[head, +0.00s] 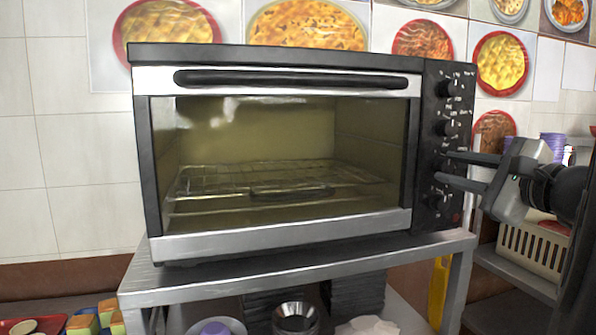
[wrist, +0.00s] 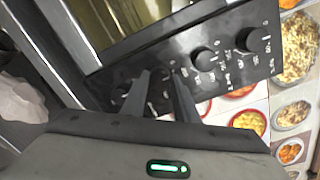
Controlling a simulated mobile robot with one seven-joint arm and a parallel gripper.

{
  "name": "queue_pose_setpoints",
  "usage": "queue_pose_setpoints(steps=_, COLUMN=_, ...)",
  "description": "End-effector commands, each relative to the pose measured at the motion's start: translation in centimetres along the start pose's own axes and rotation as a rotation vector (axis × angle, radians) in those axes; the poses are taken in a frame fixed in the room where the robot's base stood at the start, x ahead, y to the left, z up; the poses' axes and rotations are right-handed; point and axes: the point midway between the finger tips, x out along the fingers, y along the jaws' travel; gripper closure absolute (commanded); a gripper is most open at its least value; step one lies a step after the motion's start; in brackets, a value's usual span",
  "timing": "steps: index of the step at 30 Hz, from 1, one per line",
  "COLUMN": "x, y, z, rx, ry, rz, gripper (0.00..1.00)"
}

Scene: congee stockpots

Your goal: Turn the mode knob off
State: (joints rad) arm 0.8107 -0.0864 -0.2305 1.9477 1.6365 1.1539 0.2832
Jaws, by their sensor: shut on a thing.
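The toaster oven (head: 285,150) stands on a metal table. Its black control panel (head: 462,110) on the right side carries a column of knobs. The top knob (head: 449,88) and second knob (head: 447,127) are clear of my gripper, as is the lowest knob (head: 436,201). My gripper (head: 443,168) reaches in from the right, with its two fingers at the third knob from the top. In the wrist view my gripper (wrist: 160,78) is shut on that knob, which the fingers mostly hide. Which knob is the mode knob, and its pointer direction, I cannot tell.
The glass door (head: 280,150) is closed, with a dark handle (head: 290,79) along its top and a wire rack inside. The metal table (head: 300,262) has bowls on its lower shelf. A cream basket (head: 535,250) stands at the right, under my arm.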

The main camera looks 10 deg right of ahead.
Motion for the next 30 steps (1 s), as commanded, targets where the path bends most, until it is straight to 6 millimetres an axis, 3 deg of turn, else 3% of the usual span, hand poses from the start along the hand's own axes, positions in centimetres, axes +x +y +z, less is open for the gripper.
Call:
queue_pose_setpoints(steps=13, x=-0.01, y=0.06, z=-0.05, rx=-0.012, ry=0.002, rz=0.002, gripper=0.95)
queue_pose_setpoints(steps=14, x=-0.01, y=0.06, z=-0.05, rx=-0.012, ry=0.002, rz=0.002, gripper=0.71)
queue_pose_setpoints(steps=17, x=-0.01, y=0.05, z=-0.05, rx=-0.012, ry=0.002, rz=0.002, gripper=0.54)
queue_pose_setpoints(steps=30, x=0.0, y=0.01, z=-0.02, rx=-0.011, ry=0.001, rz=0.001, gripper=0.54)
